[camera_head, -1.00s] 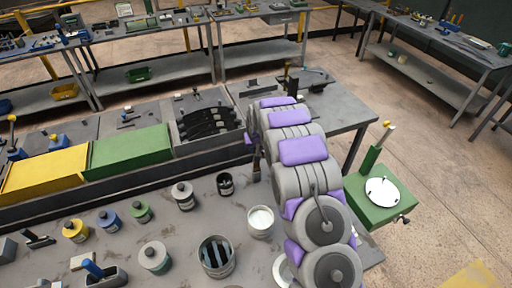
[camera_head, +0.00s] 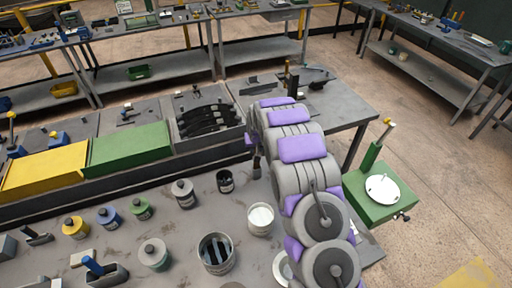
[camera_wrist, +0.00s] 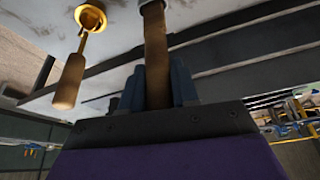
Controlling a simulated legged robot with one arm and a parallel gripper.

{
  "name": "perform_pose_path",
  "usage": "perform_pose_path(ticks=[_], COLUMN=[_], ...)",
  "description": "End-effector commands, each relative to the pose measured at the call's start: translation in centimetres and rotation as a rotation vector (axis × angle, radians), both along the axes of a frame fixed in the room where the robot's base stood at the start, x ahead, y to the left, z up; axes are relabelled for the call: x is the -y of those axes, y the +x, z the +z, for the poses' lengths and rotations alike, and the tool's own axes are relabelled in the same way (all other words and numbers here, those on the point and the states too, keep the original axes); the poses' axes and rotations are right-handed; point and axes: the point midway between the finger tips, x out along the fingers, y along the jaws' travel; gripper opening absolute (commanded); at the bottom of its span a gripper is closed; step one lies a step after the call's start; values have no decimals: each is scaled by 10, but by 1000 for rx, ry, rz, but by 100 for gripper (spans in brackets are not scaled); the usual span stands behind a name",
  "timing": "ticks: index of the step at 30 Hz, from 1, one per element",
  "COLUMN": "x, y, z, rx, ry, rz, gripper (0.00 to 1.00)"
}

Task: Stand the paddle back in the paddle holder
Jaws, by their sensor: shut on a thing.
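My gripper (camera_wrist: 157,84) is shut on a brown wooden bar in the wrist view, which I take to be the paddle (camera_wrist: 156,40). In the head view my grey and purple arm hides most of the gripper. Only a dark narrow piece shows beside the arm, above the bench and right of a small black pot (camera_head: 225,181). I cannot tell which thing is the paddle holder. A brass round piece with a wooden handle (camera_wrist: 70,80) shows left of the bar in the wrist view.
The bench (camera_head: 120,235) carries a white-filled tin (camera_head: 261,219), a slotted tin (camera_head: 216,254) and several lidded jars. Yellow (camera_head: 45,175) and green (camera_head: 130,149) bins and a black rack (camera_head: 210,121) stand behind. A green stand (camera_head: 380,203) is right of my arm.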

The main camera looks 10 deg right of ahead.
Motion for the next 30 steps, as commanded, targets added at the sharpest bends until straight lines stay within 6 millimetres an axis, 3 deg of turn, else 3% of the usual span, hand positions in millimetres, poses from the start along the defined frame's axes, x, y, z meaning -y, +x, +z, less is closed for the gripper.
perform_pose_path(ticks=[22,23,30], x=[0,0,0], y=[0,0,0], z=[-14,-13,-13], rx=[1,1,0], ry=[0,0,0], rz=[0,0,0], gripper=[0,31,54])
